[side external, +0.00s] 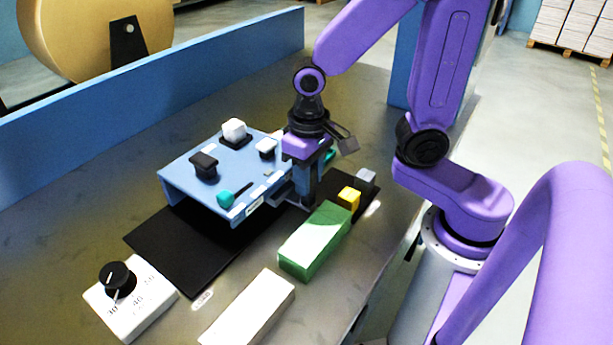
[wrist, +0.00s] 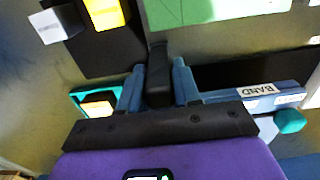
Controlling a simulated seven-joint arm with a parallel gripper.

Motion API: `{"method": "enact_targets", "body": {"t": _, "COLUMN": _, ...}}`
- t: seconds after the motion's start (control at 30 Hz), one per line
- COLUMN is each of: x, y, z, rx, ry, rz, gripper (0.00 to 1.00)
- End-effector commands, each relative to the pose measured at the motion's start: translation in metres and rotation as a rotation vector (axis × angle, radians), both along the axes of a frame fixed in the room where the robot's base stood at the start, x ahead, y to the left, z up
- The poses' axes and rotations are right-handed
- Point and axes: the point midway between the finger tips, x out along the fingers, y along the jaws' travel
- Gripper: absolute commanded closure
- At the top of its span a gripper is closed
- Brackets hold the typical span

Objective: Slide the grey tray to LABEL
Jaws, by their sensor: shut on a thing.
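My gripper (side external: 306,200) points down at the right end of a light blue raised panel (side external: 185,172). In the wrist view its two fingers are shut on a dark grey upright handle (wrist: 158,75). I cannot tell whether this handle belongs to the grey tray, as no tray body shows clearly. The panel's front edge carries small white tags; one reads BAND (wrist: 257,91) in the wrist view. Another tag (wrist: 290,99) beside it is too small to read. I cannot make out the word LABEL. My gripper hides part of the panel's right end.
A black mat (side external: 170,249) runs below the panel. Yellow (side external: 349,197) and grey (side external: 366,178) blocks stand near the mat's right end. A green block (side external: 314,243), a white block (side external: 247,312) and a white dial box (side external: 130,300) stand in front. A blue wall (side external: 150,98) is behind.

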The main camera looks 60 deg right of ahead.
Motion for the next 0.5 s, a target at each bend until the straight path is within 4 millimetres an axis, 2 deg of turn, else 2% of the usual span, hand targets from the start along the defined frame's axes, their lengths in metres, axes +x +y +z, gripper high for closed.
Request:
{"method": "enact_targets", "body": {"t": 0.03, "x": 0.0020, "y": -0.0054, "z": 0.0011, "rx": -0.008, "ry": -0.004, "rz": -0.005, "gripper": 1.00}}
{"method": "enact_targets", "body": {"t": 0.07, "x": 0.0021, "y": -0.0057, "z": 0.0011, "rx": -0.008, "ry": -0.004, "rz": -0.006, "gripper": 0.58}}
{"method": "enact_targets", "body": {"t": 0.1, "x": 0.0021, "y": -0.0056, "z": 0.0011, "rx": -0.008, "ry": -0.004, "rz": -0.007, "gripper": 0.47}}
{"method": "enact_targets", "body": {"t": 0.5, "x": 0.0017, "y": -0.0027, "z": 0.0056, "rx": -0.004, "ry": -0.004, "rz": -0.003, "gripper": 0.47}}
